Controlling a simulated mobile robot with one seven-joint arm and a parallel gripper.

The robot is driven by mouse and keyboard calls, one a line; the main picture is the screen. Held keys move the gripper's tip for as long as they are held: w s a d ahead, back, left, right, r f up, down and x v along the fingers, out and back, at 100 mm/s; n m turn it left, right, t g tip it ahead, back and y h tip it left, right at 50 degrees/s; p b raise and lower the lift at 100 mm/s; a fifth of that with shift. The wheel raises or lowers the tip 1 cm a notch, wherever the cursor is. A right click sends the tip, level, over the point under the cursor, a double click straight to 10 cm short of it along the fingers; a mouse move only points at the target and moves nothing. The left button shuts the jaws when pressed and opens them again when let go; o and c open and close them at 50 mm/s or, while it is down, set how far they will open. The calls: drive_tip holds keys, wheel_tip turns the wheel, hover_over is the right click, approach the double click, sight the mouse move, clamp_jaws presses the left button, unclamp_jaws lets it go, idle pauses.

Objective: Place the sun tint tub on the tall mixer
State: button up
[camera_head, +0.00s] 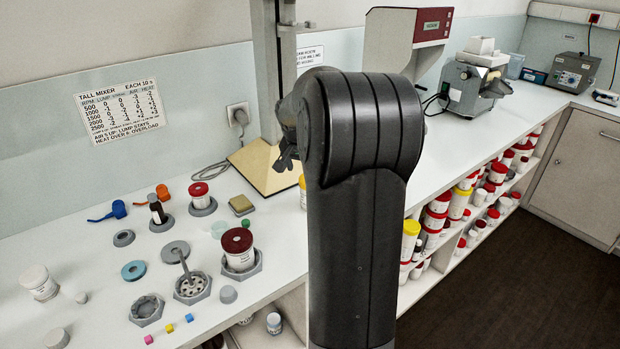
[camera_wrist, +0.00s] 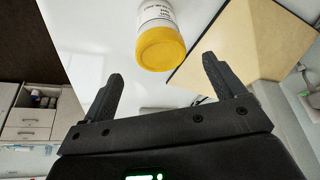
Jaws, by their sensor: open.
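A white tub with a yellow lid (camera_wrist: 160,50) stands on the white bench beside the tan base of the tall mixer in the wrist view. Its label is too small to read, so I cannot confirm it is the sun tint. A sliver of a yellow-topped tub (camera_head: 302,186) shows in the head view, mostly hidden by my arm. The tall mixer (camera_head: 262,168) has a tan base and a grey column; its base also shows in the wrist view (camera_wrist: 235,45). The base's visible part is bare. My gripper (camera_wrist: 163,70) is open and empty, its fingers short of the tub.
Left on the bench are a dark-red-lidded tub (camera_head: 238,242) in a grey holder, a red-lidded tub (camera_head: 199,194), a white tub (camera_head: 39,282) and small scoops. A red-and-grey machine (camera_head: 408,40) stands behind my arm. Shelves below the bench hold several tubs.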

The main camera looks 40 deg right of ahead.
drive_tip(key=s+a+r+n+t, duration=0.1)
drive_tip(key=s+a+r+n, duration=0.15)
drive_tip(key=a, duration=0.35)
drive_tip(key=s+a+r+n, duration=0.1)
drive_tip(key=s+a+r, duration=0.25)
drive_tip(key=a, duration=0.25)
drive_tip(key=s+a+r+n+t, duration=0.1)
drive_tip(key=s+a+r, duration=0.25)
drive_tip(key=a, duration=0.25)
drive_tip(key=s+a+f+n+y, duration=0.1)
drive_tip(key=s+a+f+n, duration=0.1)
drive_tip(key=s+a, duration=0.4)
drive_tip(key=s+a+f+n+t+y, duration=0.1)
drive_tip(key=s+a+f+n+y, duration=0.1)
drive_tip(key=s+a+n, duration=0.2)
drive_tip(key=s+a, duration=0.3)
drive_tip(key=s, duration=0.4)
drive_tip(key=shift+s+a+n+y, duration=0.15)
drive_tip(key=shift+a+n+y, duration=0.1)
drive_tip(key=shift+n+y, duration=0.1)
